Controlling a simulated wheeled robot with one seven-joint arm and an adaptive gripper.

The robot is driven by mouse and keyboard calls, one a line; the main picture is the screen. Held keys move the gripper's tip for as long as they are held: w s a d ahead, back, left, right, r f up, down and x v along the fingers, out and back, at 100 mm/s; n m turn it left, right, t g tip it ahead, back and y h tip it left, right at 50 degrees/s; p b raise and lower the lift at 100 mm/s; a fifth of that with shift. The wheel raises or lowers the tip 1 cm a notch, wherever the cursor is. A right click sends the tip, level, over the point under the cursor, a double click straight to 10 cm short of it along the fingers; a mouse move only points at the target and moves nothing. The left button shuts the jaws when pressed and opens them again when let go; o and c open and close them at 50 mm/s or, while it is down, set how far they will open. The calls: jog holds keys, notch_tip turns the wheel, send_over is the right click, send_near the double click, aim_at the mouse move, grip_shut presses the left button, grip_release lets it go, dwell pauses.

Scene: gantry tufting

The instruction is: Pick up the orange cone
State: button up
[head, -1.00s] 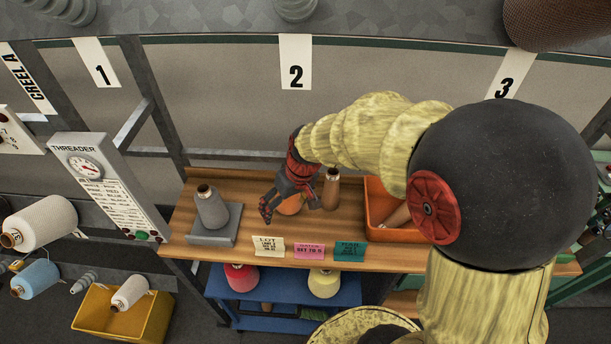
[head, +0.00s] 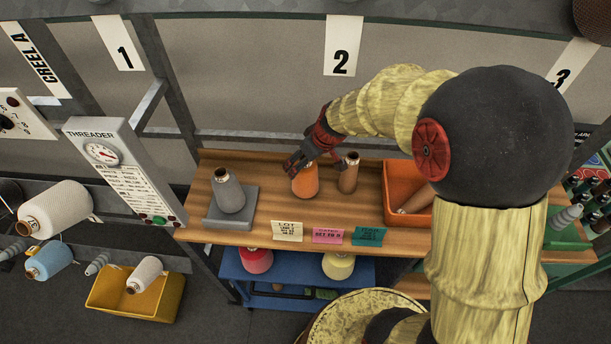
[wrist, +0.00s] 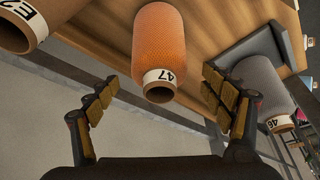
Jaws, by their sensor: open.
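The orange cone (head: 305,182) stands upright on the wooden shelf (head: 266,222), between a grey cone and a brown cone. In the wrist view the orange cone (wrist: 159,45) carries a white band marked 47. My gripper (head: 305,158) is at the cone's top, at its back side in the head view. In the wrist view my gripper (wrist: 160,100) is open, with a finger on each side of the cone's near end. The fingers look apart from the cone, and nothing is between the pads.
The brown cone (head: 348,173) stands close right of the orange one. The grey cone (head: 228,190) stands on a grey scale (head: 212,218) to the left. An orange bin (head: 397,180) is farther right.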

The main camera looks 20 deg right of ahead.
jog(key=x, duration=0.5)
jog(key=shift+f, duration=0.1)
jog(key=c, duration=0.3)
jog(key=c, duration=1.5)
